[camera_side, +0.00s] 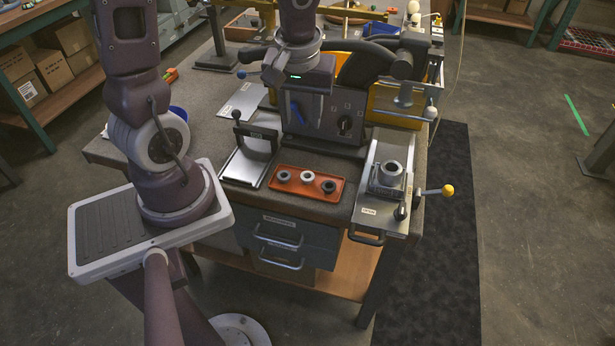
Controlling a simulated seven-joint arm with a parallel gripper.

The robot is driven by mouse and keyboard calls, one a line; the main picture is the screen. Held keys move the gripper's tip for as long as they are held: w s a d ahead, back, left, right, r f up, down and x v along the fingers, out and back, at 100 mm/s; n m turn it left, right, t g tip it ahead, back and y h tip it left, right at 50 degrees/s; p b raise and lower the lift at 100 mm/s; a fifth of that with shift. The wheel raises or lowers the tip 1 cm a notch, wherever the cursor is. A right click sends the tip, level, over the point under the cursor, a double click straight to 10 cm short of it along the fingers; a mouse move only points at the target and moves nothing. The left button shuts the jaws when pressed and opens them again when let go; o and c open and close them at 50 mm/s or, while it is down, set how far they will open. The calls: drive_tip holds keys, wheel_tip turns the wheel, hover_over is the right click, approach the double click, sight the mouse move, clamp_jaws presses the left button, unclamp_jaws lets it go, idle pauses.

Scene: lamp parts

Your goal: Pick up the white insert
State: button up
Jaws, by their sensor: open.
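The white insert (307,176) is a small pale ring in the middle of a shallow orange tray (297,195) near the front of the workbench. It sits between a dark grey ring (284,176) on its left and a black ring (329,187) on its right. My gripper (308,108) is above and behind the tray, in front of a dark control box. It is open, apart from the white insert. Its fingers are small and hard to make out against the box.
The dark box (349,108) with a knob stands behind the tray. A metal plate with an upright handle (255,145) is to the tray's left. A grey fixture (389,176) with a yellow-knobbed lever (447,190) is to its right. The bench's front edge is close to the tray.

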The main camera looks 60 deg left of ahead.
sight(307, 176)
drive_tip(key=f+n, duration=0.1)
drive_tip(key=f, duration=0.2)
drive_tip(key=w+f+n+g+h, duration=0.1)
drive_tip(key=f+n, duration=0.1)
drive_tip(key=f, duration=0.1)
drive_tip(key=a+f+n+h, duration=0.1)
drive_tip(key=f, duration=0.2)
drive_tip(key=shift+w+f+n, duration=0.15)
drive_tip(key=shift+w+n, duration=0.15)
drive_tip(key=f, duration=0.7)
drive_tip(key=shift+d+f, duration=0.3)
drive_tip(key=shift+f, duration=0.05)
clamp_jaws()
